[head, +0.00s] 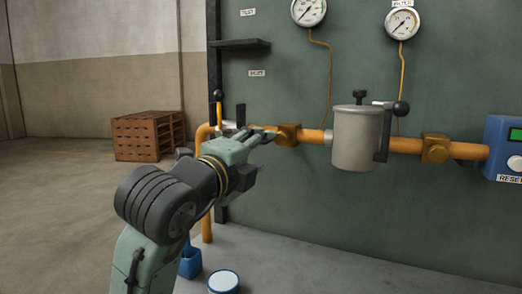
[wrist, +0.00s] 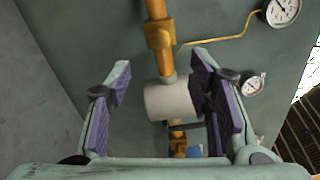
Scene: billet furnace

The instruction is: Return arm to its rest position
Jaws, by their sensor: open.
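My arm reaches from the bottom left toward the green wall panel in the head view. My gripper (head: 263,148) is at its end, in front of the yellow pipe (head: 312,135) and left of the grey canister (head: 354,145). In the wrist view my gripper (wrist: 161,65) has its two purple-padded fingers spread wide, with nothing held between them. The canister (wrist: 168,101) shows beyond the fingers, partly covered by the right one. The gripper hides part of the pipe's left end in the head view.
Two gauges (head: 308,10) (head: 402,23) hang on the panel above the pipe. A small shelf (head: 240,43) juts out at upper left. A blue reset box (head: 508,148) is at far right. A blue-rimmed tub (head: 223,281) stands on the floor. Brown crates (head: 142,138) stand behind; floor at left is clear.

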